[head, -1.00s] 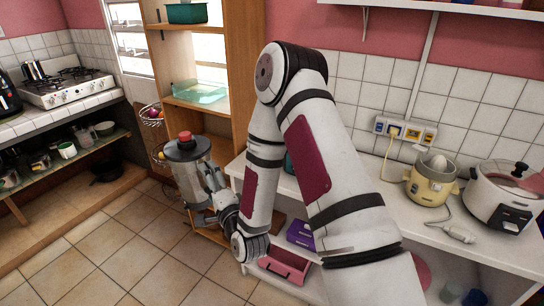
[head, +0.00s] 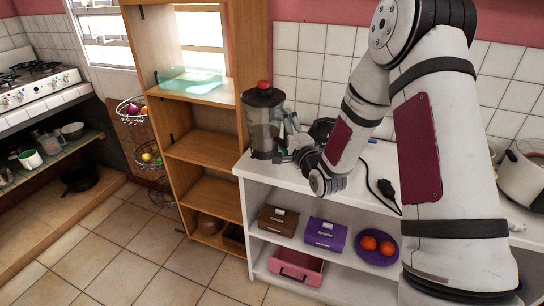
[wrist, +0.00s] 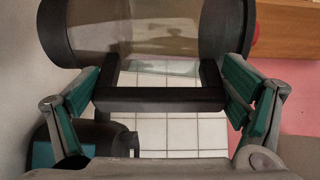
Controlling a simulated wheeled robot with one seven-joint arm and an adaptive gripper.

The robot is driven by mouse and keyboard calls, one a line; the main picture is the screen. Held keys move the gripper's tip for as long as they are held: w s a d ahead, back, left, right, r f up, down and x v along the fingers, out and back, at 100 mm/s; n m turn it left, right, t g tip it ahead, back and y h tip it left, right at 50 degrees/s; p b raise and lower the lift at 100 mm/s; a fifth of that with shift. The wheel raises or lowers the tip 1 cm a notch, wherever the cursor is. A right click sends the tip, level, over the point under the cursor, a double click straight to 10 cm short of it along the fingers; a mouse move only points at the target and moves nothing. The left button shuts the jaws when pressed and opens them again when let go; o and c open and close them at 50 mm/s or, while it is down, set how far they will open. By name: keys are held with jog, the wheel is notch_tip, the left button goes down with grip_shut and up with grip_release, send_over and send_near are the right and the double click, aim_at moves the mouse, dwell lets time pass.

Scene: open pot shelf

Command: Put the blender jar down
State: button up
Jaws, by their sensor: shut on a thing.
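The blender jar (head: 262,130) is clear with a dark lid and a red cap. It is upright over the left end of the white shelf's top (head: 262,171). I cannot tell whether its bottom touches the surface. My gripper (head: 287,152) is to the right of the jar, shut on it at the handle side. In the wrist view the jar (wrist: 160,28) lies across the top, lid to the right. Its dark handle (wrist: 158,99) spans between the fingers of my gripper (wrist: 158,92).
A dark thing (head: 322,129) stands on the top behind my gripper, with a black plug and cord (head: 386,188) to the right. A tall wooden shelf (head: 205,147) stands left of the jar. Boxes, a pink bin (head: 296,268) and a purple plate (head: 376,257) sit below.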

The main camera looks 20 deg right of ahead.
jog(key=w+d+r+y+b, duration=0.1)
jog(key=w+d+r+b, duration=0.15)
jog(key=w, duration=0.25)
jog(key=w+d+r+b, duration=0.1)
jog(key=w+d+b, duration=0.2)
jog(key=w, duration=0.1)
notch_tip(320, 180, down, 9)
jog(key=shift+f+n+b, duration=0.15)
jog(key=shift+n+b, duration=0.25)
jog(key=shift+f, duration=0.2)
jog(key=o, duration=1.7)
jog(key=shift+f, duration=0.1)
